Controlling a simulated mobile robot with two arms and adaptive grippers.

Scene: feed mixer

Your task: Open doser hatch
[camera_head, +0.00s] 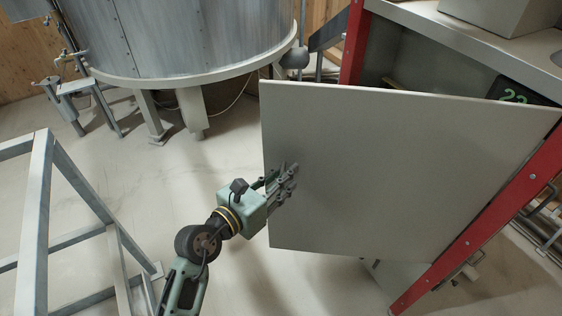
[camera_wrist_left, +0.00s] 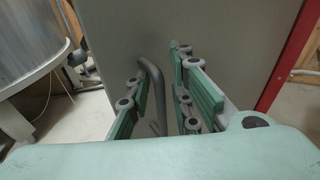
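The doser hatch (camera_head: 400,165) is a flat grey panel. It stands swung out from the red-edged doser frame (camera_head: 490,215), with dark space showing behind its top edge. A grey curved bar handle (camera_wrist_left: 153,85) is on the hatch face in the left wrist view. My left gripper (camera_head: 284,183) is at the hatch's left side, close to its face. In the left wrist view its green-padded fingers (camera_wrist_left: 165,95) are apart, with the handle between them. I cannot tell whether a pad touches the handle. My right gripper is not in view.
A large round grey tank (camera_head: 190,45) on legs stands at the back left. A grey metal frame (camera_head: 40,215) is at the left front. A dark display with green digits (camera_head: 515,95) shows behind the hatch. The pale floor (camera_head: 190,180) between tank and hatch is clear.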

